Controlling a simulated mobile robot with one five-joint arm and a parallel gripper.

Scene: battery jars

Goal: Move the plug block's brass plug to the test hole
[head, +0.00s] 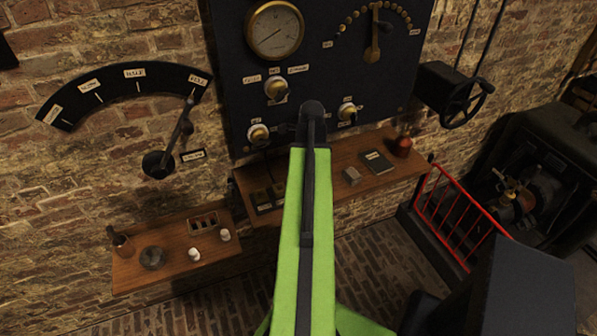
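A dark block with small brass-coloured pieces (267,198) sits at the left end of the main wooden shelf, with a pale label on its front. It looks like the plug block, but the plug and the test hole are too small to tell apart. My green arm reaches up the middle of the view, just right of this block, and ends in a dark joint in front of the wall panel. My gripper's fingers do not show; they are hidden behind the arm's end. The arm covers the middle of the shelf.
A lower shelf (128,268) holds two white jars, a dark bowl and a slotted rack (203,222). A red railing (452,222) stands at right.

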